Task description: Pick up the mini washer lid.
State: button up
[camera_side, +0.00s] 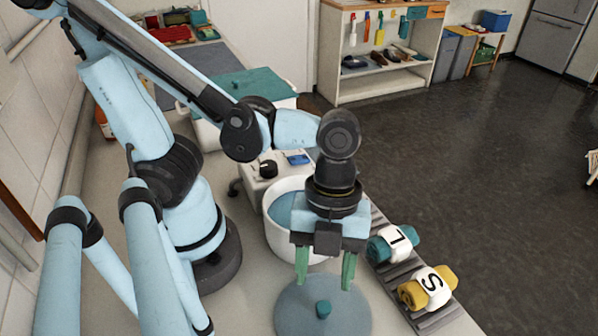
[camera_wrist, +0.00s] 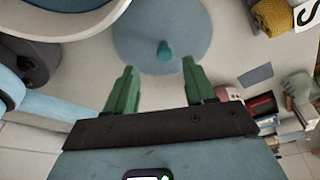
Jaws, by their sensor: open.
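The mini washer lid (camera_side: 300,316) is a flat, round, translucent blue disc with a teal knob (camera_side: 323,309) at its centre. It lies on the counter at the bottom of the side view. The lid also shows in the wrist view (camera_wrist: 190,30), with its knob (camera_wrist: 164,50) standing up beyond and between my fingers. My gripper (camera_side: 326,280) points down with two green fingers, open and empty, above the lid and apart from the knob. The fingers also show in the wrist view (camera_wrist: 160,82). The white washer tub (camera_side: 276,242) with a blue inside stands behind the lid.
A ridged grey rack (camera_side: 412,288) right of the lid holds a teal roll (camera_side: 394,243) labelled 1 and a yellow roll (camera_side: 428,288) labelled S. A white unit with a black knob (camera_side: 268,168) stands behind the tub. The counter left of the lid is clear.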

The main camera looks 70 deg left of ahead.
aim_at(324, 306)
jog(key=shift+s+d+f, duration=0.1)
jog(key=shift+d+f, duration=0.3)
jog(key=shift+f, duration=0.35)
jog(key=shift+d+f, duration=0.35)
jog(key=shift+f, duration=0.35)
jog(key=shift+x, duration=1.15)
jog(key=shift+c, duration=0.4)
grip_shut()
